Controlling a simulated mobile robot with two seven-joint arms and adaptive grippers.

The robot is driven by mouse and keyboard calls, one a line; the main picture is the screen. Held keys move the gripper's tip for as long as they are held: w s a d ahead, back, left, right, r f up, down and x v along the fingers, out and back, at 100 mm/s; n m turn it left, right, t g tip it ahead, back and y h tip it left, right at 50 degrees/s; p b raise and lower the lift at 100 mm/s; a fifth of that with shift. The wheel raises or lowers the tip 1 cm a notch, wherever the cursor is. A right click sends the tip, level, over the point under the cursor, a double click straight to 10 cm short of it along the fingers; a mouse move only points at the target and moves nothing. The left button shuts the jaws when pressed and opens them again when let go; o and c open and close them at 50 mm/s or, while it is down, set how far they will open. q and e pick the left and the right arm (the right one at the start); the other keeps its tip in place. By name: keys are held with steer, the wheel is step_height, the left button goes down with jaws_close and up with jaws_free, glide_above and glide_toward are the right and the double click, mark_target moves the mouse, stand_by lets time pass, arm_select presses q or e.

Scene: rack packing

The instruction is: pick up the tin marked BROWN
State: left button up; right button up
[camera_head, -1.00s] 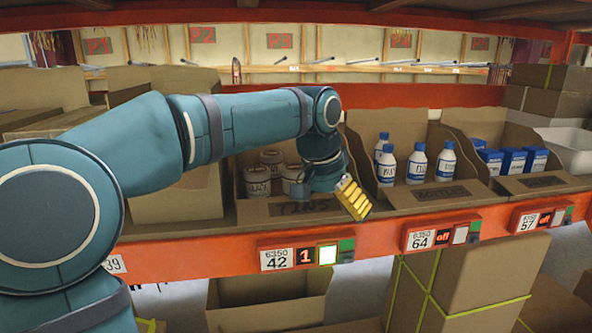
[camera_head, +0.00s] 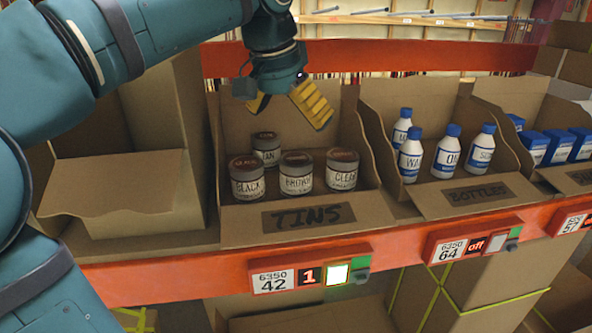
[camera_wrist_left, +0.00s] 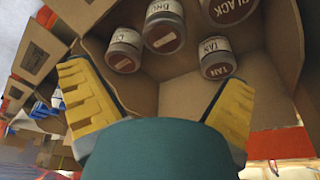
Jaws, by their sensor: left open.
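The tin marked BROWN (camera_head: 297,182) stands upright in the front row of the cardboard TINS bin (camera_head: 358,209), between the BLACK tin (camera_head: 247,186) and the CLEAR tin (camera_head: 342,178). The TAN tin (camera_head: 266,156) stands behind them. My left gripper (camera_head: 288,112) is open and empty, above the back of the bin and apart from the tins. The left wrist view shows the bin from above, with the BROWN tin (camera_wrist_left: 164,28) at the top between the yellow fingers, its label only partly readable. My right gripper is out of view.
A bin of white bottles (camera_head: 447,157) with blue caps stands to the right, with blue boxes (camera_head: 558,146) beyond it. Cardboard walls divide the bins. An orange shelf edge (camera_head: 205,279) runs along the front. Free space lies above the tins.

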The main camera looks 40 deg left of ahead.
mark_target(295, 159)
arm_select(q)
steer(key=x, duration=0.6)
steer(key=shift+f+b, duration=0.15)
steer(key=shift+b, duration=0.25)
steer(key=shift+a+x, duration=0.15)
steer(key=shift+x, duration=1.4)
steer(key=shift+a+x, duration=0.15)
steer(key=shift+x, duration=1.35)
steer(key=c, duration=1.3)
